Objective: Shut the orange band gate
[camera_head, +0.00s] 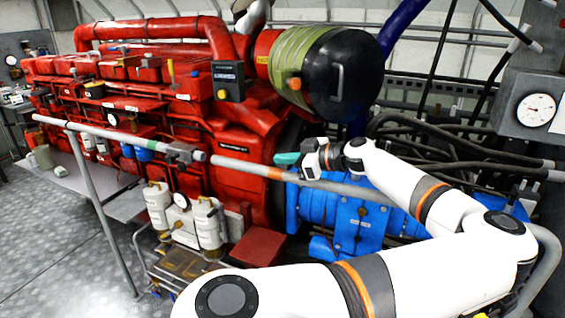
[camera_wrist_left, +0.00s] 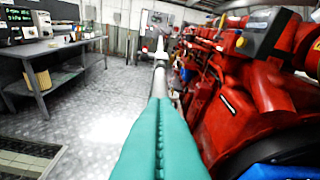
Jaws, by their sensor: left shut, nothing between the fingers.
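The orange band gate is a grey rail (camera_head: 330,185) with an orange band (camera_head: 275,173) near its left end. In the head view its left end lies close to the end of another grey rail (camera_head: 95,131) with a green band and a dark block; a narrow gap shows between them. My left gripper (camera_head: 288,158), with teal fingers, is shut and empty beside the gate rail, just above the orange band in the picture. Whether it touches the rail I cannot tell. In the left wrist view the shut fingers (camera_wrist_left: 162,130) point along a grey rail (camera_wrist_left: 160,75). My right gripper is out of view.
A red engine (camera_head: 140,80) fills the back left, with a blue unit (camera_head: 340,215) behind the gate rail. White canisters (camera_head: 208,228) stand below the rails. A workbench (camera_wrist_left: 50,55) stands at the left of the wrist view, with clear floor (camera_wrist_left: 90,110) before it.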

